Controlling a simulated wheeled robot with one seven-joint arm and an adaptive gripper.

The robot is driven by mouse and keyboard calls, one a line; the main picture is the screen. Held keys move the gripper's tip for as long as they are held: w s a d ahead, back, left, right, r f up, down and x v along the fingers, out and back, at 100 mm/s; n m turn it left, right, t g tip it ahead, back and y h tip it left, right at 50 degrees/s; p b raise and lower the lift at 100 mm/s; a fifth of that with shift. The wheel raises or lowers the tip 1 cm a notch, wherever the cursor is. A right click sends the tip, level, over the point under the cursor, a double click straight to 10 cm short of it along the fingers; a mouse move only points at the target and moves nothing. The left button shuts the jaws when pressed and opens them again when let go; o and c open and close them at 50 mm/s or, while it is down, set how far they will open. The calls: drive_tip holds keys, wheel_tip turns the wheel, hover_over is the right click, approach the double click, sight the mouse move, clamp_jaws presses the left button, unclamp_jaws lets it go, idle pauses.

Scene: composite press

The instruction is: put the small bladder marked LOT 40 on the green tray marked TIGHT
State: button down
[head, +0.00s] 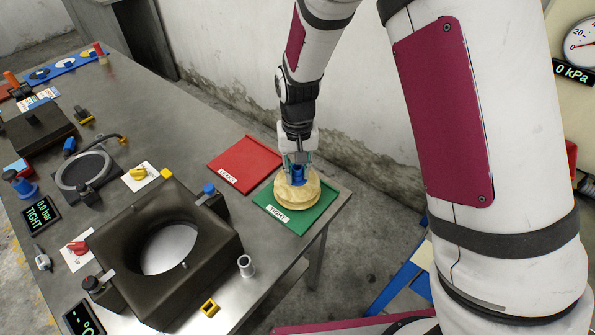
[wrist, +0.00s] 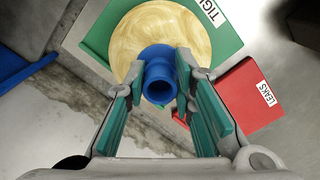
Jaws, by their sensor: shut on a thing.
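The small bladder (head: 297,192) is a round, tan, wood-grained body with a blue neck on top. It is on or just over the green tray marked TIGHT (head: 269,213); I cannot tell whether it touches. No LOT 40 mark is readable. My gripper (head: 298,162) points down over it, shut on the blue neck. In the wrist view the blue neck (wrist: 158,72) lies between the teal finger pads (wrist: 158,95), with the tan body (wrist: 160,28) beyond it and the green tray (wrist: 222,45) around it.
A red tray marked LEAKS (head: 245,163) lies beside the green tray. A dark block with a round opening (head: 120,235) stands to the left, with a grey cup (head: 245,266) and a yellow piece (head: 210,307) near it. The table edge is close to the green tray.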

drive_tip(key=shift+f, duration=0.45)
drive_tip(key=shift+f, duration=0.1)
drive_tip(key=c, duration=1.3)
unclamp_jaws()
drive_tip(key=shift+c, duration=0.2)
wheel_tip(320, 180, up, 12)
drive_tip(key=shift+r, duration=0.2)
